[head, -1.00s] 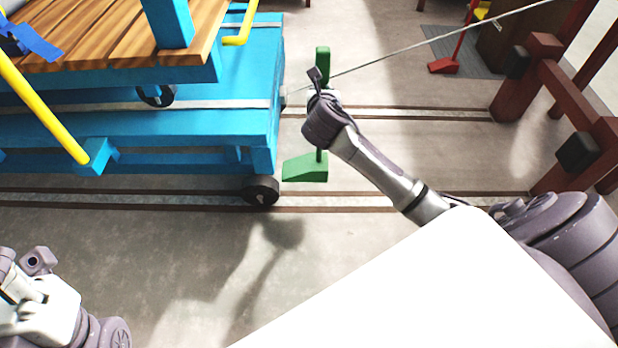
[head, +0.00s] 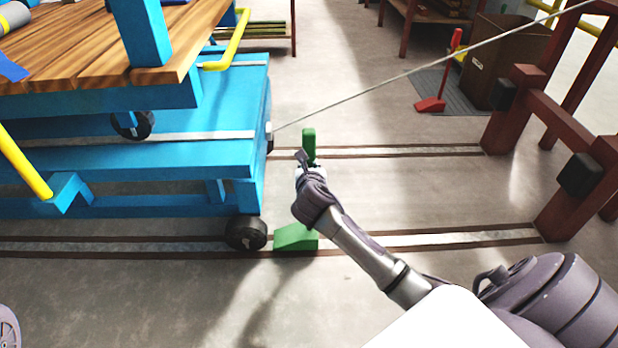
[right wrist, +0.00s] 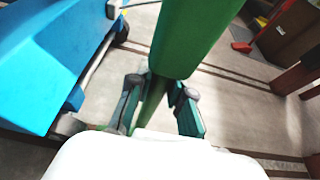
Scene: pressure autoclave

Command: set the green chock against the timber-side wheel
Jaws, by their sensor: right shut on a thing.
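The green chock has a wedge foot (head: 296,238) and an upright handle whose top (head: 309,142) rises above my right gripper (head: 309,170). That gripper is shut on the handle, and the handle also fills the middle of the right wrist view (right wrist: 190,40). The wedge is at the near rail, just right of the blue cart's black near wheel (head: 245,232), its thin end toward the wheel. A small gap seems to remain between them. I cannot tell whether the wedge touches the rail. My left gripper is out of view.
The blue cart (head: 200,180) with a timber deck (head: 90,50) fills the left. A taut cable (head: 400,85) runs from its end to the upper right. A red chock (head: 432,104) stands on a grey mat. A dark red frame (head: 560,130) stands right.

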